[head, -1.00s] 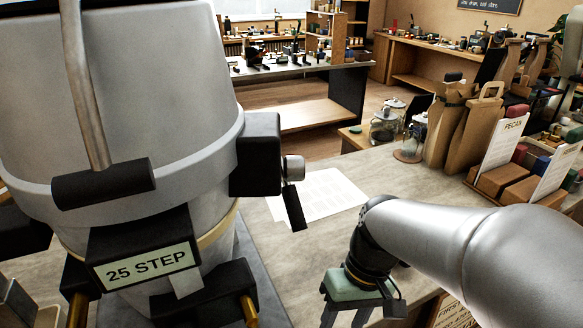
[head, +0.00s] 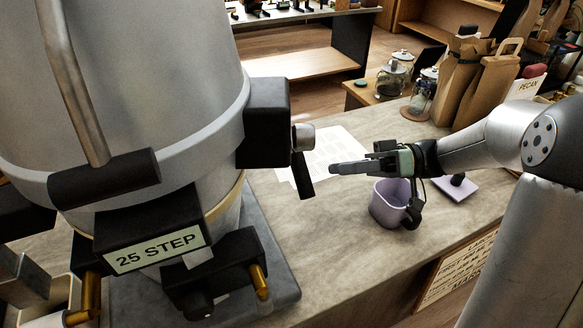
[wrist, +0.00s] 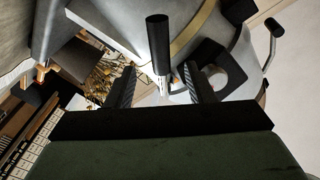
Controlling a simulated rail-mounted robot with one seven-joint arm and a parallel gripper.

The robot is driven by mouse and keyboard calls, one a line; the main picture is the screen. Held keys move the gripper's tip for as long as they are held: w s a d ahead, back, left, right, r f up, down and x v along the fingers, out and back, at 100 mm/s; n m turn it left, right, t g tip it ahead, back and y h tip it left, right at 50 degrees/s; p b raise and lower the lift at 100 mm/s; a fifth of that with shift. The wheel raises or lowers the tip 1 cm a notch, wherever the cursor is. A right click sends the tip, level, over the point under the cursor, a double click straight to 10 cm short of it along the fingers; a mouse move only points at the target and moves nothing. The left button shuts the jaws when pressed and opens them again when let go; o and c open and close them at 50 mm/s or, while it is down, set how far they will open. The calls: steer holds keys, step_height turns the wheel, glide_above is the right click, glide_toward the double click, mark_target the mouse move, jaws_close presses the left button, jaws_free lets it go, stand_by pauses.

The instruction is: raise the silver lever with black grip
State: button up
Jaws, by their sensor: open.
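A silver lever (head: 75,85) with a black grip (head: 104,178) is on the front of the large grey machine at left in the head view. The grip lies across the rod's lower end, above the "25 STEP" label. A smaller black handle (head: 303,176) hangs from a silver knob on the machine's right side. My gripper (head: 340,168) is open and empty, pointing left, right of that handle with a gap. In the wrist view a black cylindrical grip (wrist: 158,45) shows ahead between the open fingers (wrist: 158,92); I cannot tell which handle it is.
A lavender mug (head: 386,205) stands on the counter just below my gripper. A black block (head: 264,122) juts from the machine's right side. White paper (head: 325,150) lies behind. Glass jars (head: 392,78) and paper bags (head: 485,85) stand further back.

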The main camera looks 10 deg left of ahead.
steer(key=p+x, duration=0.2)
steer(key=x, duration=0.9)
jaws_close()
steer(key=shift+f, duration=0.15)
